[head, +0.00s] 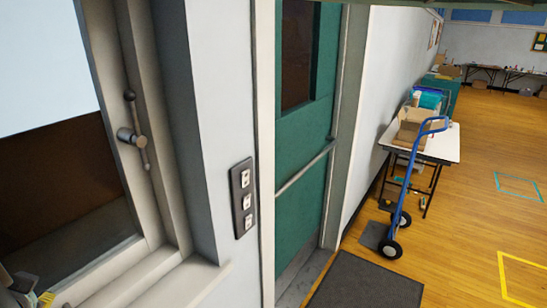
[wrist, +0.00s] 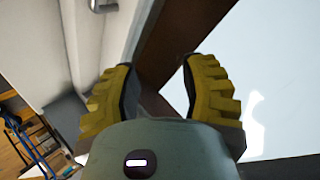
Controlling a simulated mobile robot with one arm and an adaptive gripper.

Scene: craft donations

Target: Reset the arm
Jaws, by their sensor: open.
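My gripper (wrist: 156,72) shows in the wrist view with its two yellow ribbed fingers spread apart. It is open, and nothing is between the fingers. Behind it are a dark brown frame piece and a bright pane of the window. In the head view only a small part of my arm shows at the bottom left corner, beside the window sill. The window (head: 50,70) fills the left side of the head view, with a handle (head: 131,137) on its frame.
A switch panel (head: 243,198) is on the wall right of the window. A green door (head: 300,140) with a push bar is beyond it. A dark mat (head: 365,285) lies on the floor. A blue hand truck (head: 402,205) stands by a loaded table (head: 440,148). Wooden floor at right is open.

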